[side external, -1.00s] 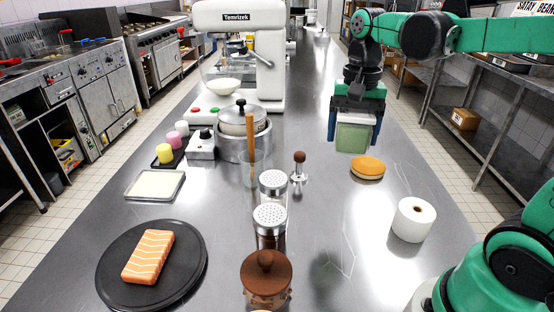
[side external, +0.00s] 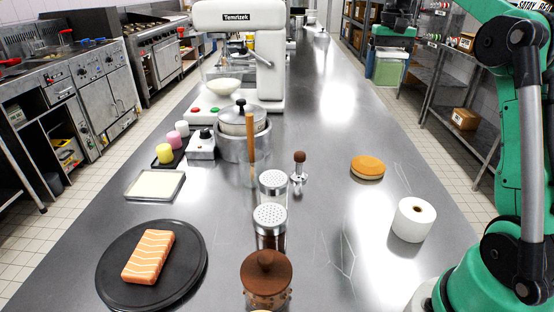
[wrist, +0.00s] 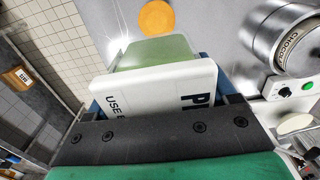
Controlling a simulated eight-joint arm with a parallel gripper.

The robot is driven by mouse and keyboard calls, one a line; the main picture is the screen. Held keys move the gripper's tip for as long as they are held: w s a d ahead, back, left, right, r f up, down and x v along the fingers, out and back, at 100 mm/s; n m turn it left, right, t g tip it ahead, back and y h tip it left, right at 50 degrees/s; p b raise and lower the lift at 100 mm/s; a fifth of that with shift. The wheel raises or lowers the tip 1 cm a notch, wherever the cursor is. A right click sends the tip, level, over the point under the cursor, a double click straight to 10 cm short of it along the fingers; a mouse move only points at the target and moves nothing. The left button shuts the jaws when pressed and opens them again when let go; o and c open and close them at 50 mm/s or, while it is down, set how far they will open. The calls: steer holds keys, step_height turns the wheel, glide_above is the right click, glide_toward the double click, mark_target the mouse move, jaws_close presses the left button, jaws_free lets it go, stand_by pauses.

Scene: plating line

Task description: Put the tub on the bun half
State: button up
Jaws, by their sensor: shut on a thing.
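My gripper (side external: 389,50) is shut on the tub (side external: 387,71), a translucent green container, at the upper right of the side view. The tub hangs past the right edge of the counter in the picture. In the wrist view the tub (wrist: 158,52) shows green, with a white printed panel (wrist: 160,90) between the blue fingers. The bun half (side external: 367,163), a flat orange-brown disc with a pale lower edge, lies on the counter, clearly apart from the tub. The bun half (wrist: 157,16) also shows at the top of the wrist view, beyond the tub.
A white paper roll (side external: 413,220) stands in front of the bun half. A tamper (side external: 299,165), shakers (side external: 272,187) and a lidded pot (side external: 243,145) stand to its left. Metal shelving (side external: 465,95) is at the right. The counter around the bun half is clear.

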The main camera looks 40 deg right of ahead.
mark_target(369, 161)
steer(key=shift+d+f, duration=0.1)
steer(key=shift+d, duration=0.4)
steer(key=shift+d+f, duration=0.1)
steer(key=shift+f, duration=0.25)
step_height(369, 161, down, 19)
steer(key=shift+f, duration=0.15)
steer(key=o, duration=1.3)
steer(key=shift+f, duration=0.1)
step_height(369, 161, up, 12)
steer(key=a+r+n+t, duration=0.1)
steer(key=a+r+n, duration=0.1)
steer(key=a, duration=0.6)
steer(key=s+a+f+n+t, duration=0.2)
steer(key=a+n+t, duration=0.1)
steer(key=a, duration=0.6)
steer(key=s+a+f+n+t, duration=0.2)
steer(key=s+a+n+t, duration=0.1)
steer(key=a, duration=0.6)
steer(key=shift+s+n, duration=0.25)
steer(key=shift+n, duration=0.25)
